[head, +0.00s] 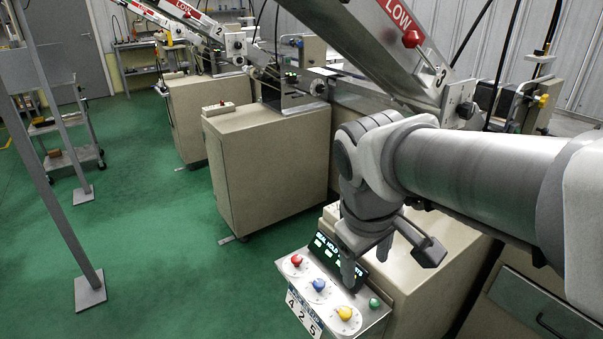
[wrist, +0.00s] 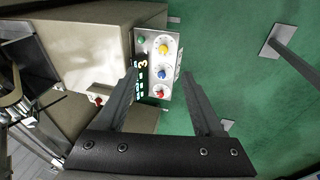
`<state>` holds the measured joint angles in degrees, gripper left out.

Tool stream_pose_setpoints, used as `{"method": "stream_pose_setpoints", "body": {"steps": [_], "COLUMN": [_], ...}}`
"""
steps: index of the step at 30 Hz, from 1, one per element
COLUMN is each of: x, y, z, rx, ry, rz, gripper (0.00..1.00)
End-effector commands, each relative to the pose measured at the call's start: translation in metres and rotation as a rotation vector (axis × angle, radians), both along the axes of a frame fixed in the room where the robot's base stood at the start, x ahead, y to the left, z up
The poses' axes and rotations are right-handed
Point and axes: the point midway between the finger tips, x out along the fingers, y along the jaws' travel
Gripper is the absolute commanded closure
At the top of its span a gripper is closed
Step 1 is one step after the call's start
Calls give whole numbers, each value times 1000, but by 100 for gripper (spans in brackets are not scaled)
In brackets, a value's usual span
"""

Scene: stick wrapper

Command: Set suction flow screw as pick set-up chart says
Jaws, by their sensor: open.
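A small control box (head: 330,290) stands low in front of the near beige cabinet. Its sloped face has a red knob (head: 297,260), a blue knob (head: 319,285), a yellow knob (head: 345,313) and a green button (head: 375,303). A dark display with green characters (head: 328,250) stands behind them. A white card reading 4 2 5 (head: 303,314) is on its front; I cannot tell if this is the chart. My gripper (head: 366,260) is open and empty above the box. In the wrist view the box (wrist: 153,65) shows beyond the fingers. I cannot identify the suction flow screw.
Sloped machine arms with red LOW labels (head: 398,14) rise above the beige cabinets (head: 270,150). A red-balled lever (head: 413,38) juts out nearby. A grey post foot (head: 90,290) stands at left. The green floor (head: 165,260) between is clear. A cart (head: 65,140) is farther back.

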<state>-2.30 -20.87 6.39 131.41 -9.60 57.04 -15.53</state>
Motion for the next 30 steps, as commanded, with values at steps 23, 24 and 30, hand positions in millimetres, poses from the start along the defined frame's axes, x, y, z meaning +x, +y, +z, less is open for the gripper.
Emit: {"method": "stream_pose_setpoints", "body": {"steps": [23, 24, 30], "x": [106, 107, 105], "y": [62, 62, 56], "z": [-93, -95, -115], "rx": [-309, -310, -310], "ry": [516, 521, 527], "rz": [849, 857, 862], "gripper": [31, 31, 31]}}
